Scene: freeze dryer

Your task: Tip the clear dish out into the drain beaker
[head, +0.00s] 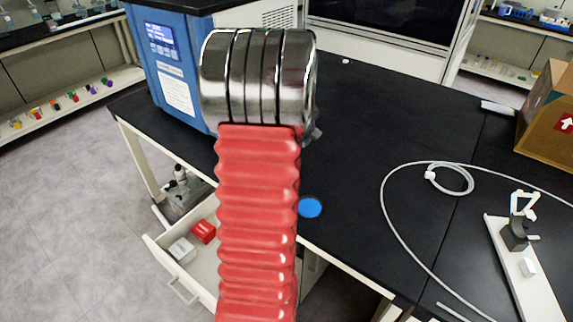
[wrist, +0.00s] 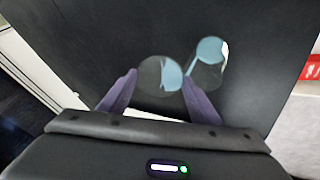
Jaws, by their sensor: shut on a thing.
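The clear dish (wrist: 149,76) is round and see-through, with a pale blue patch on its right side, in the wrist view. My gripper (wrist: 160,78) has its two purple fingers on either side of the dish and is shut on it. A clear vessel (wrist: 206,72), apparently the drain beaker, stands just beyond and right of the dish, with a pale blue round area at its top end. Whether the dish is tilted or touching the vessel I cannot tell. In the head view my red and silver arm hides the gripper and the dish.
The black bench (head: 360,130) has free room right of my arm. A blue disc (head: 310,207) shows near its front edge. A pale hose (head: 385,205) and a white stand (head: 525,275) lie right. A blue machine (head: 168,75) is left; an open drawer (head: 205,265) juts out below.

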